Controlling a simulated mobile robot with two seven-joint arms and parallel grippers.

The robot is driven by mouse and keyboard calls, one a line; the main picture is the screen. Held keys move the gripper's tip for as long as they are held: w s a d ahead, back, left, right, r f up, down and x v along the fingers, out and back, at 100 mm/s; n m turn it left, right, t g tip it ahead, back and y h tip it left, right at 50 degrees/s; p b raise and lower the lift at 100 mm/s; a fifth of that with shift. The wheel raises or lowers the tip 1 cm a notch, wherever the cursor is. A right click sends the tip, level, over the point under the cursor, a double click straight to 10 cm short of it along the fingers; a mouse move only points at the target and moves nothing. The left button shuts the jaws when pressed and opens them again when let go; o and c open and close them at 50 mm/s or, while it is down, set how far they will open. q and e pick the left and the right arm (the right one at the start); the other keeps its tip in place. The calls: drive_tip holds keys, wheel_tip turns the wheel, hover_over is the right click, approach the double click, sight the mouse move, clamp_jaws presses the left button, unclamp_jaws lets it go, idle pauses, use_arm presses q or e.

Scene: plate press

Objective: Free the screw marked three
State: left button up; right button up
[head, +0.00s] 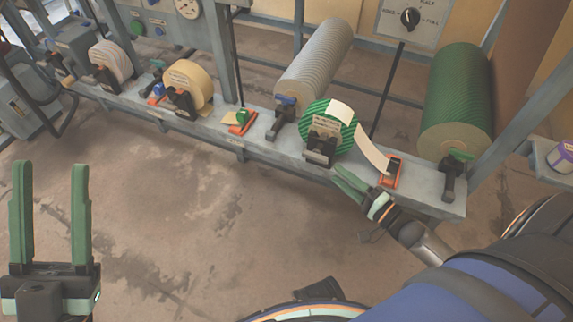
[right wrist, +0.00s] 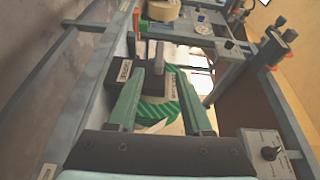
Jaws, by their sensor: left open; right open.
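No mark reading three can be made out in either view; the small labels are too small to read. A green striped roll (head: 347,112) with a white strip sits on the grey rail, with a dark clamp (head: 320,148) and a label at its front. My right gripper (head: 337,175) is open and empty, just in front of and below this clamp. In the right wrist view the clamp (right wrist: 155,78) shows between and beyond the open fingers (right wrist: 158,72), with the striped roll (right wrist: 160,112) behind. My left gripper (head: 50,168) is open and empty above the floor at far left.
The grey rail (head: 275,140) also carries a cream roll (head: 188,82), a white roll (head: 110,62), and dark clamps with blue or green knobs. A ribbed grey roll (head: 315,65) and a large green roll (head: 458,100) stand behind. Floor in front is clear.

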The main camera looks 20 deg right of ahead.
sight(308, 152)
drive_tip(key=b+x, duration=0.2)
drive_tip(key=x, duration=0.3)
drive_tip(key=b+x, duration=0.2)
drive_tip(key=x, duration=0.4)
drive_tip(key=shift+w+a+f, duration=0.1)
drive_tip(key=shift+w+f, duration=0.05)
drive_tip(key=shift+f, duration=0.1)
drive_tip(key=shift+w+a+r+b, duration=0.1)
drive_tip(key=shift+w+a+b, duration=0.1)
drive_tip(key=shift+w+b, duration=0.3)
drive_tip(key=shift+w, duration=0.1)
drive_tip(key=shift+c, duration=0.2)
clamp_jaws()
